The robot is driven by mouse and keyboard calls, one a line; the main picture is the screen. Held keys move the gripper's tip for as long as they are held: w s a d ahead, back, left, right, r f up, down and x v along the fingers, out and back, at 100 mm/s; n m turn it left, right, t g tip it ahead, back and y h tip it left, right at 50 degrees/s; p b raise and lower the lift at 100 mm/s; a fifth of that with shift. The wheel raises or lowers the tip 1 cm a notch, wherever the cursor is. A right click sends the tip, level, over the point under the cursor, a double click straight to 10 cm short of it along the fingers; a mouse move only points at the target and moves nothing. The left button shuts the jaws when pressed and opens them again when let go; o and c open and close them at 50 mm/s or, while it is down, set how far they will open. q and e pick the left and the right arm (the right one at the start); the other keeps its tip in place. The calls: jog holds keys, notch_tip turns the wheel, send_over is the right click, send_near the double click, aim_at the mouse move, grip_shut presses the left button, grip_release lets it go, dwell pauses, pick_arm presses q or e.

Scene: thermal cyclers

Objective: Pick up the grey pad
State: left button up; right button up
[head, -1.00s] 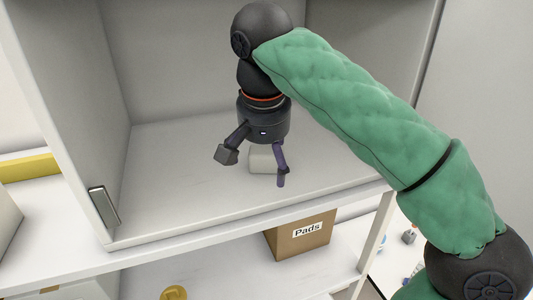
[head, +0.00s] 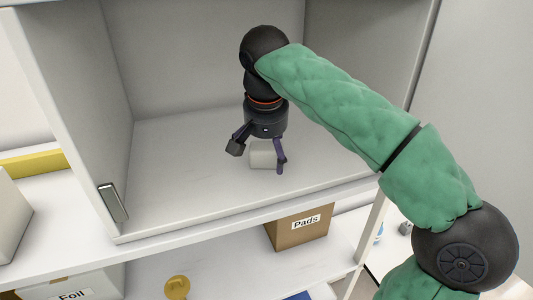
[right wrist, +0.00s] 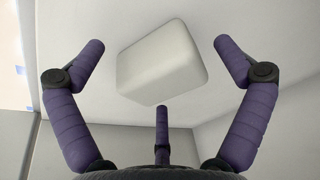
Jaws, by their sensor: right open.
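The grey pad (head: 263,154) is a pale, rounded block on the floor of the open white cabinet in the head view. My right gripper (head: 259,160) is above and around it, partly in front of it, with its fingers spread. In the right wrist view the pad (right wrist: 162,62) lies ahead between the open purple fingers (right wrist: 160,60), with visible gaps on both sides. A third finger shows below it. Nothing is held. My left gripper is not in view.
The cabinet's side wall (head: 75,100) with a metal handle (head: 112,203) stands at left. Below, a cardboard box labelled Pads (head: 300,230) and a box labelled Foil (head: 75,283) sit on a lower shelf. The cabinet floor (head: 170,190) around the pad is clear.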

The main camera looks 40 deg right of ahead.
jog(key=shift+w, duration=0.1)
jog(key=shift+c, duration=1.4)
jog(key=c, duration=1)
jog(key=shift+o, duration=0.2)
